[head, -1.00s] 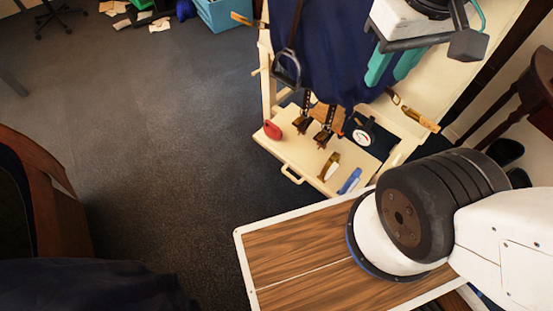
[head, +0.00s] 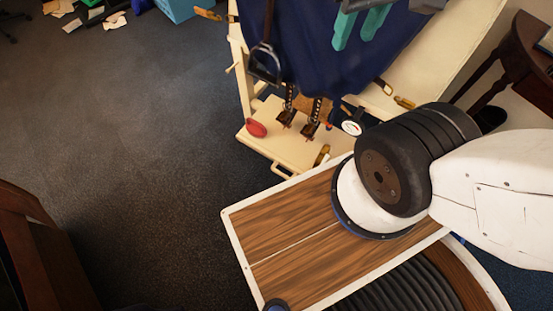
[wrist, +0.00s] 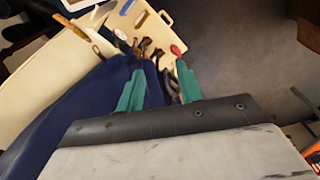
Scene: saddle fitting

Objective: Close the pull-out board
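The pull-out board (head: 298,155) is a cream board at the foot of the cream stand, pulled out toward the floor. Its handle (head: 279,170) is on its outer edge. A red oval thing (head: 256,128), metal buckled fittings (head: 298,122) and a brush-like thing (head: 322,155) lie on or over it. My own body hides its near right part. It also shows at the top of the wrist view (wrist: 152,38), with its handle (wrist: 165,17). My gripper (head: 354,42) has teal fingers held apart, empty, over the blue cloth. It also shows in the wrist view (wrist: 160,66).
Dark blue cloth (head: 310,55) drapes over the stand, with a metal stirrup (head: 265,65) hanging at its left. A dark wooden table (head: 520,60) stands at the right. A wooden piece (head: 35,245) is at lower left. Carpet (head: 140,130) left of the board is clear.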

